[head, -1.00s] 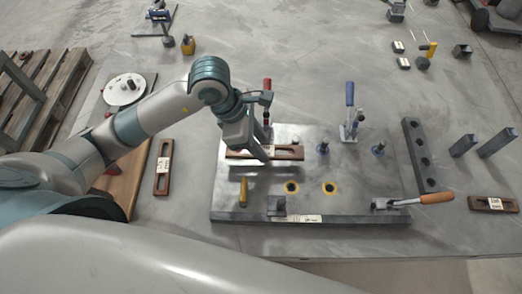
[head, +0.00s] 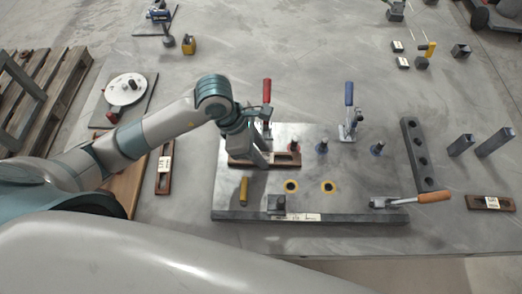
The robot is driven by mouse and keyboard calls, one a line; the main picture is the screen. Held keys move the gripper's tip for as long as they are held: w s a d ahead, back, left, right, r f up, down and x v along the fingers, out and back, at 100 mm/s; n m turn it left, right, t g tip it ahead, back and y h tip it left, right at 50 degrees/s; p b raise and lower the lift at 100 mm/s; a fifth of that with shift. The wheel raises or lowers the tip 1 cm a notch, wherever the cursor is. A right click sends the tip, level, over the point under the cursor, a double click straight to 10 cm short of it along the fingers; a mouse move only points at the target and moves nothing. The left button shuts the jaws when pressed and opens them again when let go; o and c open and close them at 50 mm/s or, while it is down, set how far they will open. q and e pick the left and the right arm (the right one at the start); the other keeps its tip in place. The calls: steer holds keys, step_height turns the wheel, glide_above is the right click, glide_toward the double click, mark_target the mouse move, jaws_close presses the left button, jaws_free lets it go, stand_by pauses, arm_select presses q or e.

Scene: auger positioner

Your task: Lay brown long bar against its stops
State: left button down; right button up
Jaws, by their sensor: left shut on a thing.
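The brown long bar (head: 286,159), with a slot along it, is at the back left of the grey fixture plate (head: 350,192). My left gripper (head: 262,164) is shut on its middle part and hides some of it. Whether the bar rests on the plate or hangs just above it is hard to tell. Two dark posts stand on the plate, a nearer one (head: 321,147) just right of the bar and another (head: 377,149) farther right. Which parts are the stops I cannot tell. My right gripper does not show.
A red-handled clamp (head: 267,92) stands behind the bar, a blue-handled clamp (head: 349,95) farther right. A yellow pin (head: 243,190) and dark block (head: 277,203) are in front. An orange-handled clamp (head: 433,197) lies at the right. Other brown bars lie left (head: 164,172) and right (head: 490,203).

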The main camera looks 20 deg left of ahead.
arm_select(q)
steer(key=c, duration=1.3)
jaws_free()
steer(key=shift+a+r, duration=0.15)
steer(key=shift+r, duration=0.15)
steer(key=b+v, duration=0.2)
steer(key=v, duration=0.9)
steer(key=shift+s+a+r+b, duration=0.1)
steer(key=shift+r+b, duration=0.1)
steer(key=shift+b, duration=0.1)
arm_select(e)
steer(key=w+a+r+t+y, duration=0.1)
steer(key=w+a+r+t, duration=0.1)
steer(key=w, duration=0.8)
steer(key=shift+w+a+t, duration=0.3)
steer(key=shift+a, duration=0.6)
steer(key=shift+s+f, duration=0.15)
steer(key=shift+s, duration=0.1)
arm_select(q)
steer(key=shift+s, duration=0.1)
